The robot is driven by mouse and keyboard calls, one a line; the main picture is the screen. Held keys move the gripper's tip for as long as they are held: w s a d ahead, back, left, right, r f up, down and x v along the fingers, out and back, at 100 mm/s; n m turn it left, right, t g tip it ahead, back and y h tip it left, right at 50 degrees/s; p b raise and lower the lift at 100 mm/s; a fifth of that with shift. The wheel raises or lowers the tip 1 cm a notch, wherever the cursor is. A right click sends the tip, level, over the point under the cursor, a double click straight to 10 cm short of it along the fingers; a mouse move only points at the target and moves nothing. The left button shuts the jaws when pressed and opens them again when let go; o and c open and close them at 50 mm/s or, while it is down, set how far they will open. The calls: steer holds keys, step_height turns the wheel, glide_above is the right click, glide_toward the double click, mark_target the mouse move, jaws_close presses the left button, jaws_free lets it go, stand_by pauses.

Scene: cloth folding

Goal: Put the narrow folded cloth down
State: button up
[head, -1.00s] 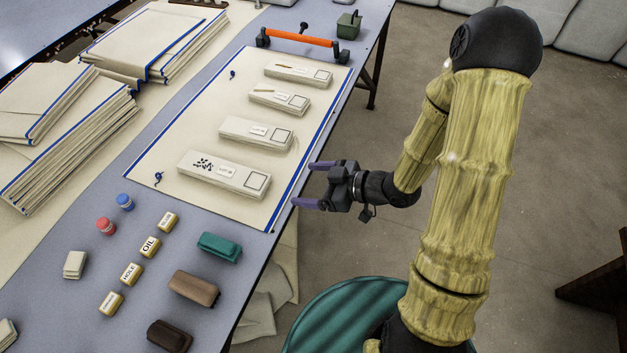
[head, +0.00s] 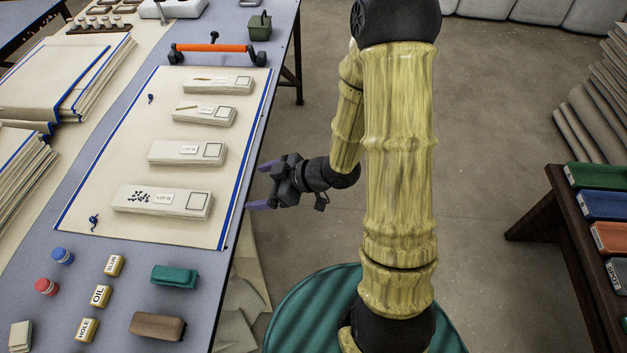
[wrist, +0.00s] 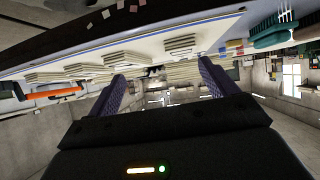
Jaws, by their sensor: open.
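Several narrow folded cloths lie in a column on a cream sheet with blue edges (head: 130,130). The nearest folded cloth (head: 185,203) has dark spots and a tag; above it lie a plain one (head: 180,153), one with a thin brown mark (head: 190,114) and the farthest one (head: 210,85). Which one the task means I cannot tell. My gripper (head: 262,186) is open and empty, just off the table's right edge, beside the two nearer cloths and apart from them. In the wrist view its two purple fingers (wrist: 162,82) stand wide apart with nothing between them.
An orange-handled bar (head: 215,47) lies beyond the sheet, with a green box (head: 260,26) behind it. Labelled blocks (head: 101,296), a teal block (head: 174,276) and a brown block (head: 157,326) stand nearer. Stacked cloths (head: 70,75) lie left. A rack with coloured trays (head: 602,205) stands right.

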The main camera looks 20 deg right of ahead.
steer(key=d+r+m+h, duration=0.3)
steer(key=d+m+h, duration=0.4)
steer(key=d+h, duration=0.3)
steer(key=s+d+r+m+g, duration=0.2)
steer(key=s+r+m+g, duration=0.1)
steer(key=s, duration=0.5)
steer(key=r+m, duration=0.1)
steer(key=m, duration=0.1)
steer(key=shift+s+d+r+m, duration=0.15)
steer(key=shift+s+d+m, duration=0.1)
steer(key=shift+m, duration=0.15)
steer(key=shift+o, duration=0.4)
